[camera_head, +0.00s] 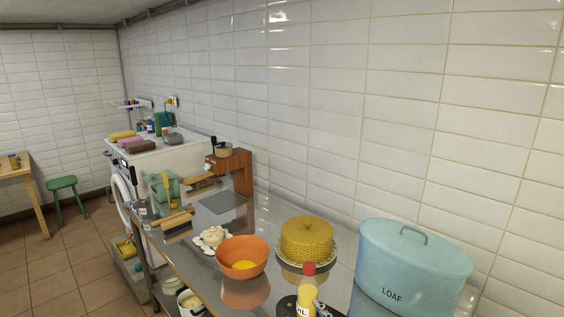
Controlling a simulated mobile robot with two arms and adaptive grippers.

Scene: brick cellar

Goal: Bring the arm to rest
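Neither of my grippers shows in the head view, and no part of my arms can be made out. The task names only the arm, so no task object can be pointed out. The metal counter (195,258) runs along the tiled wall, seen from above at its near end.
On the counter stand a blue LOAF bin (412,268), a yellow cake (306,238) on a plate, an orange bowl (243,257) and a red-capped bottle (307,290). A white washing machine (160,158) is beyond. Floor (60,270) is open at left, with a green stool (62,185).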

